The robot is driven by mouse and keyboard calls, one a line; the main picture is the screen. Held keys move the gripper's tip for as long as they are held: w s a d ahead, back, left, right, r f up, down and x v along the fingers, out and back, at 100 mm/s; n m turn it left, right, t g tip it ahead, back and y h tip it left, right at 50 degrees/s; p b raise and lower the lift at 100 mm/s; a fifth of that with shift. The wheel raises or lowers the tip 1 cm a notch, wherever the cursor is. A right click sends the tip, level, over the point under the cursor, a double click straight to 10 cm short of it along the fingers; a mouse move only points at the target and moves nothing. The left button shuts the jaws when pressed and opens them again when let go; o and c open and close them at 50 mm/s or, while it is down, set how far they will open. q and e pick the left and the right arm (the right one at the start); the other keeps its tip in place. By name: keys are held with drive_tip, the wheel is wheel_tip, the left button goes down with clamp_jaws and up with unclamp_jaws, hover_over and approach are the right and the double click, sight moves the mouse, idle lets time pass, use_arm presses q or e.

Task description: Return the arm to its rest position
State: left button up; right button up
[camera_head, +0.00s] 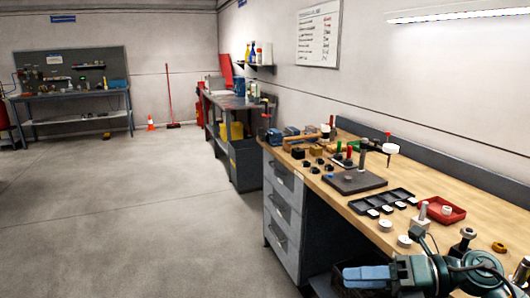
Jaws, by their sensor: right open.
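My right arm comes in at the lower right corner, dark green and grey. My right gripper (364,276) has light blue fingers that point left. It is open, with nothing seen between the fingers. It shows in front of the near side of the wooden workbench (478,208), over the dark gap beside the drawers. I cannot tell its exact height against the bench top. My left arm and left gripper are not in view.
On the bench are a dark plate with a post (354,181), a black compartment tray (378,203), a red tray (442,210), white round parts (404,241) and several tools. Grey drawers (283,216) stand under the bench. The floor (130,220) at left is clear.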

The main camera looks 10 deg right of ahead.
drive_tip(key=s+a+f+m+t+h, duration=0.2)
drive_tip(key=s+f+m+h, duration=0.2)
drive_tip(key=f+m, duration=0.4)
drive_tip(key=s+a+f+m+t+h, duration=0.2)
drive_tip(key=f+m, duration=0.7)
drive_tip(key=m, duration=0.7)
drive_tip(key=s+a+f+m+t+h, duration=0.1)
drive_tip(key=s+f+m+h, duration=0.4)
drive_tip(key=m, duration=0.7)
wheel_tip(320, 180, down, 4)
drive_tip(key=shift+s+a+f+t+h+p, duration=0.35)
drive_tip(key=shift+s+a, duration=0.4)
drive_tip(key=shift+s, duration=0.35)
drive_tip(key=shift+r, duration=0.1)
